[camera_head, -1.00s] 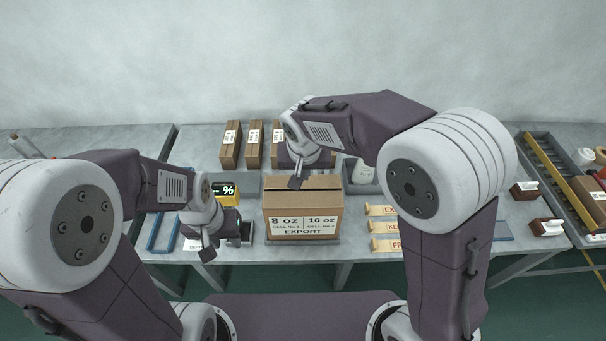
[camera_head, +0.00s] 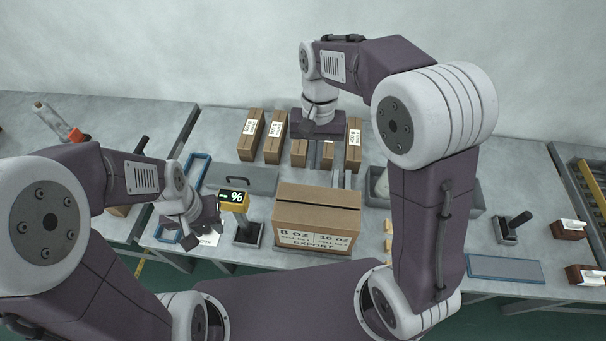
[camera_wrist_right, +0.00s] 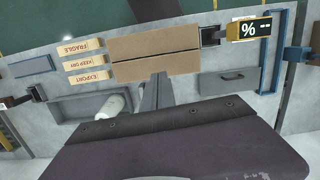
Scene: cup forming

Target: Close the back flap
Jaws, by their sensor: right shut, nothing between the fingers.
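The cardboard box (camera_head: 318,218) stands upright at the table's front, its printed face toward me. Its top shows two panels with a dark seam between them. The back flap (camera_head: 322,191) looks flat or nearly flat; it also shows in the right wrist view (camera_wrist_right: 180,66). My right gripper (camera_head: 342,180) is behind the box, pointing down, shut and empty. In the right wrist view its fingertips (camera_wrist_right: 157,76) appear at the box's back edge; I cannot tell whether they touch it. My left gripper (camera_head: 213,228) is left of the box, near the display; its jaw opening is unclear.
A display on a stand (camera_head: 236,198) is close to the box's left side. Several brown cartons (camera_head: 273,140) stand behind. A grey tray (camera_wrist_right: 92,108) with a white bottle (camera_wrist_right: 113,127) lies behind right of the box.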

